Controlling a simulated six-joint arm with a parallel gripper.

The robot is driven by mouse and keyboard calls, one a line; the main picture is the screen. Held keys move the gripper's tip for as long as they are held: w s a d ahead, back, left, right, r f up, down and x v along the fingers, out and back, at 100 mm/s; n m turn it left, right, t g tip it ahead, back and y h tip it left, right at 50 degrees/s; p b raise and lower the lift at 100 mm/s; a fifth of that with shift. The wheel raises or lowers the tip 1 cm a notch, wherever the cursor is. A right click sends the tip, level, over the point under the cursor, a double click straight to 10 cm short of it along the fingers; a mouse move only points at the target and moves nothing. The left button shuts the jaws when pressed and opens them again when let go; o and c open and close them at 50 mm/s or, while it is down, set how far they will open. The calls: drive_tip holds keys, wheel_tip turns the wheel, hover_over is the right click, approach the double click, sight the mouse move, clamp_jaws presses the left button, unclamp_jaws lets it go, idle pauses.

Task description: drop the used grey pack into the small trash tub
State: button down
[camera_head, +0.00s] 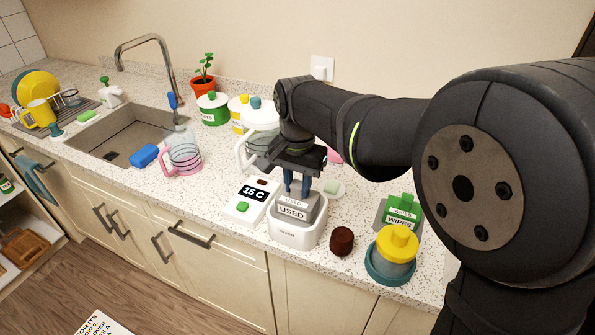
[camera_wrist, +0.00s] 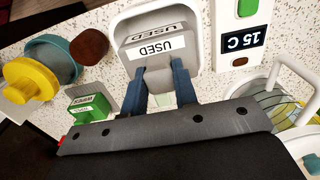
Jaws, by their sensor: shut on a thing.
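The grey pack (camera_head: 289,212), marked USED, is between the blue fingers of my gripper (camera_head: 297,190). My gripper points down and is shut on the top part of the pack. The small white trash tub (camera_head: 297,237) stands upright on the counter directly below. The pack is over the tub's opening, and its lower edge seems to be at or just inside the rim; the exact depth cannot be told. In the wrist view, the pack (camera_wrist: 153,49) is between my fingertips (camera_wrist: 158,82), with the tub's pale rim (camera_wrist: 119,34) around it.
A white pitcher (camera_head: 257,125) stands behind.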

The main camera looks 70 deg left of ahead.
sight(298, 200)
drive_tip(key=shift+f, duration=2.55)
drive_tip(key=shift+f, duration=0.6)
drive_tip(key=c, duration=1.1)
unclamp_jaws()
drive_tip(key=shift+o, duration=0.2)
wheel_tip(298, 200, up, 17)
drive_tip(key=shift+r, duration=0.2)
wheel_tip(298, 200, down, 18)
drive_tip(key=shift+r, duration=0.5)
